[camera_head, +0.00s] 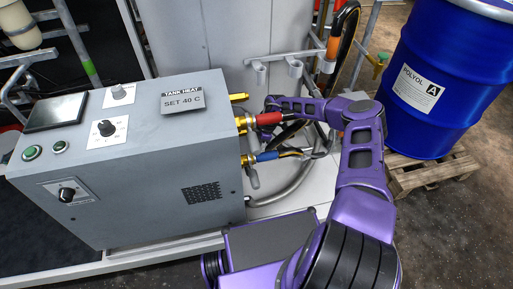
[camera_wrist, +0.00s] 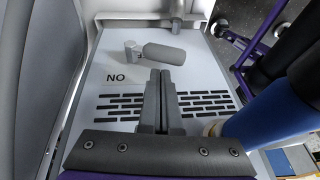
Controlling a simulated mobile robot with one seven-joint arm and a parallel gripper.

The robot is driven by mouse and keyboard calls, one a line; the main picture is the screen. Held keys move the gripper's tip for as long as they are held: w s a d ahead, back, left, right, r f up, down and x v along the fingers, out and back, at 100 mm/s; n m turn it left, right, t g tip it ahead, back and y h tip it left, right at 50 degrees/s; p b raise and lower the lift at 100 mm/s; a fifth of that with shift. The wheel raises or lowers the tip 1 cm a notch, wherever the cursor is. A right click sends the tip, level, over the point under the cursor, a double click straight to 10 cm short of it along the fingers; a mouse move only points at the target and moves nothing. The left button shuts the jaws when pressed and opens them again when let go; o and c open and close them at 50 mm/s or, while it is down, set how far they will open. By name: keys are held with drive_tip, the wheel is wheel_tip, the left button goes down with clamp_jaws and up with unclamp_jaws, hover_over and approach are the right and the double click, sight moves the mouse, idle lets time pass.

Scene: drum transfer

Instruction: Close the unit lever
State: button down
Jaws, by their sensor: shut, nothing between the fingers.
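In the wrist view, a grey lever-like handle (camera_wrist: 164,53) with a short round hub (camera_wrist: 132,48) at its left end lies across a pale panel (camera_wrist: 105,52) marked "NO". I take it for the unit lever. My gripper (camera_wrist: 160,75) is shut and empty, its fingertips pointing at the panel just below the handle in the picture. I cannot tell whether they touch it. In the head view, my purple arm reaches to the right side of the grey heating unit (camera_head: 150,165). My fingertips and the handle cannot be made out there among the hoses.
Hoses with a red sleeve (camera_head: 269,118) and a blue sleeve (camera_head: 266,156) come off the unit's right side, close to my arm. A thick blue sleeve (camera_wrist: 275,112) is right of my fingers. A blue drum (camera_head: 450,80) stands on a wooden pallet (camera_head: 425,172) at right.

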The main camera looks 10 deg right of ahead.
drive_tip(key=x, duration=0.4)
drive_tip(key=shift+a+f+b, duration=0.15)
drive_tip(key=shift+f+b, duration=0.2)
drive_tip(key=shift+f, duration=0.05)
drive_tip(key=shift+s+p, duration=0.25)
drive_tip(key=shift+p, duration=0.25)
drive_tip(key=shift+s+f+p, duration=0.4)
drive_tip(key=shift+s+f, duration=0.45)
drive_tip(key=shift+f, duration=0.25)
drive_tip(key=p+v, duration=0.3)
drive_tip(key=v, duration=1.4)
drive_tip(key=shift+d+r, duration=0.2)
